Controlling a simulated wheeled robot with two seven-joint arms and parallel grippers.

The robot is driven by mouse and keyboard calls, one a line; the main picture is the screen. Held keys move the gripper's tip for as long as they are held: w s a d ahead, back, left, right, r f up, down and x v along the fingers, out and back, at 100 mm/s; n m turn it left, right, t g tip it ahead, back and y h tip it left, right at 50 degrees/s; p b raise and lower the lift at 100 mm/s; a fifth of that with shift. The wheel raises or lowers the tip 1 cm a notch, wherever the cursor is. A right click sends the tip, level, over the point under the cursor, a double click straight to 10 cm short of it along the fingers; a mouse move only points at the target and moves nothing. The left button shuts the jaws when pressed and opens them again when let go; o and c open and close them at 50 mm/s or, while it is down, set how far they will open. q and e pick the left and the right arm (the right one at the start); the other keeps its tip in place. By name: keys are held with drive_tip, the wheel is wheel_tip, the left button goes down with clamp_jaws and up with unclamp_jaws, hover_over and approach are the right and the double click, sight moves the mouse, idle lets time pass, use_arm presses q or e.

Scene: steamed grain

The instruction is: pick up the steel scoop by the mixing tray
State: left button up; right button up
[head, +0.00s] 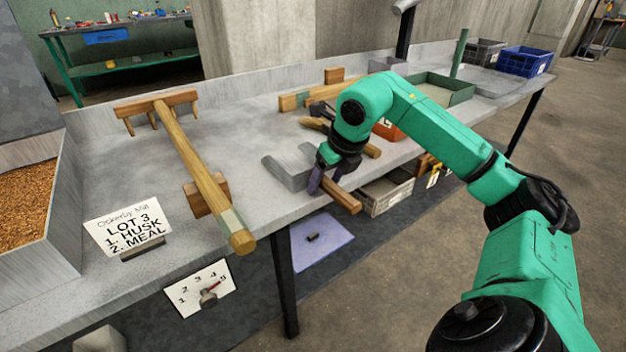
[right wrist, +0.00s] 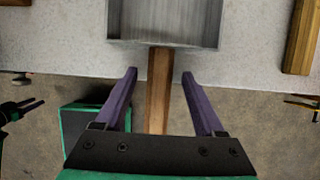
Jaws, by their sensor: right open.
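The steel scoop (head: 290,168) lies on the grey bench near its front edge, its wooden handle (head: 343,196) pointing out past the edge. My right gripper (head: 325,182) is over the handle. In the right wrist view, the scoop's pan (right wrist: 165,20) is ahead and the handle (right wrist: 159,90) runs between the two purple fingers of the open right gripper (right wrist: 159,74). Gaps show on both sides of the handle. The gripper hides part of the scoop in the head view. I cannot tell which tray is the mixing tray.
A long wooden rake (head: 190,160) lies to the left, beside a LOT 3 card (head: 128,226) and a steel bin of brown grain (head: 62,215). A green-rimmed tray (head: 458,97), wooden tools and crates (head: 525,58) stand farther right. Bench between rake and scoop is clear.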

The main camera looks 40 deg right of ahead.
drive_tip(key=shift+r, duration=0.1)
clamp_jaws()
idle(1.2)
